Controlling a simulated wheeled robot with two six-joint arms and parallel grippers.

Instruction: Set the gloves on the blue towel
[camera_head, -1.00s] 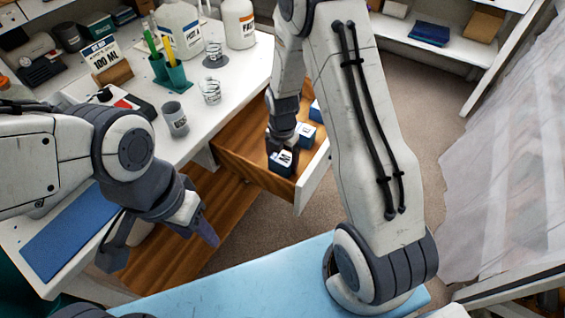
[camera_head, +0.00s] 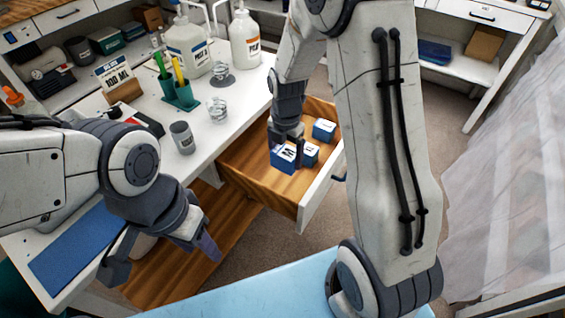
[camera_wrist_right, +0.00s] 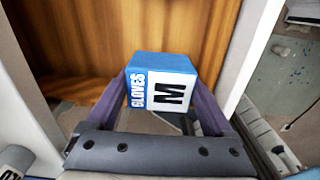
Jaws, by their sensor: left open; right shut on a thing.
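The gloves box (camera_head: 284,158), blue on top with a white label marked M, is held in my right gripper (camera_head: 286,142) over the open drawer. In the right wrist view the gloves box (camera_wrist_right: 163,82) sits between the two fingers of the right gripper (camera_wrist_right: 160,95), with "GLOVES" and "M" readable. The blue towel (camera_head: 75,250) lies flat on the white worktop at the lower left, partly hidden by my left arm. My left gripper (camera_head: 160,258) is open and empty, to the right of the towel and in front of the worktop edge.
Two more blue-and-white boxes, one (camera_head: 324,129) farther back and one (camera_head: 311,153) beside the held box, are in the wooden drawer (camera_head: 255,182). On the worktop stand a grey cup (camera_head: 182,138), a glass (camera_head: 217,108), a green pen holder (camera_head: 180,96) and bottles (camera_head: 188,45).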

